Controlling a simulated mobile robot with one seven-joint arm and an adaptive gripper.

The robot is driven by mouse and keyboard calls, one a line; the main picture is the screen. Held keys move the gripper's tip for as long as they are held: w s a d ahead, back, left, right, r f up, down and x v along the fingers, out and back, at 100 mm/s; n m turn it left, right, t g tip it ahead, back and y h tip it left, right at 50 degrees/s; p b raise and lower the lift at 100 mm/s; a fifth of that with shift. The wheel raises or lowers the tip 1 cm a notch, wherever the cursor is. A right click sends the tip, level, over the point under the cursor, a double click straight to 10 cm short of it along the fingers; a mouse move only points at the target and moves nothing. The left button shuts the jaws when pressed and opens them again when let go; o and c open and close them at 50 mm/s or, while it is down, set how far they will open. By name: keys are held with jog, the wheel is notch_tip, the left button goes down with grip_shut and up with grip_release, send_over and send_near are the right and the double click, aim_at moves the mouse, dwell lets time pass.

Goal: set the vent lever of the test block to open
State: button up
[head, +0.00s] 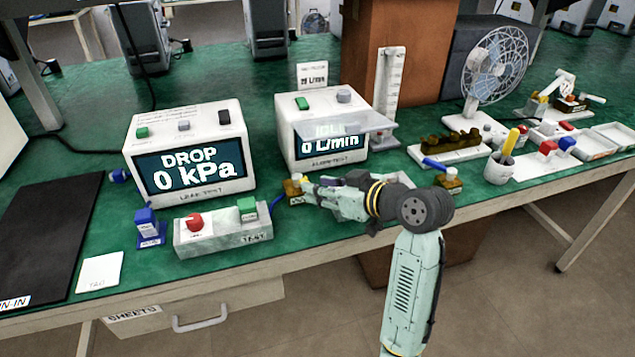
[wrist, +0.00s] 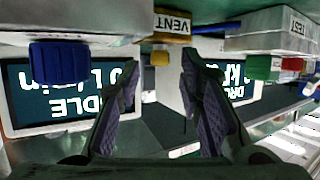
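The grey test block (head: 222,238), marked TEST, stands near the front edge of the bench with a red knob (head: 194,222) and a green block (head: 247,208) on it. To its right is a small brass-yellow fitting (head: 293,188) with a blue hose. In the wrist view, a fitting labelled VENT (wrist: 173,23) has a small yellow part (wrist: 160,58) below its label. My gripper (head: 310,190) is beside this fitting. In the wrist view, my gripper (wrist: 160,66) is open, with the yellow part ahead between its fingertips; contact is not visible. The vent lever's setting cannot be told.
The leak-test box (head: 190,155) and the flow box (head: 325,130) stand behind. A clear panel (head: 345,122) juts from the flow box above my gripper. A blue stand (head: 148,228) is left of the test block. A cup (head: 499,168) and trays lie to the right.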

jog(key=shift+x, duration=0.75)
jog(key=shift+c, duration=0.4)
grip_shut()
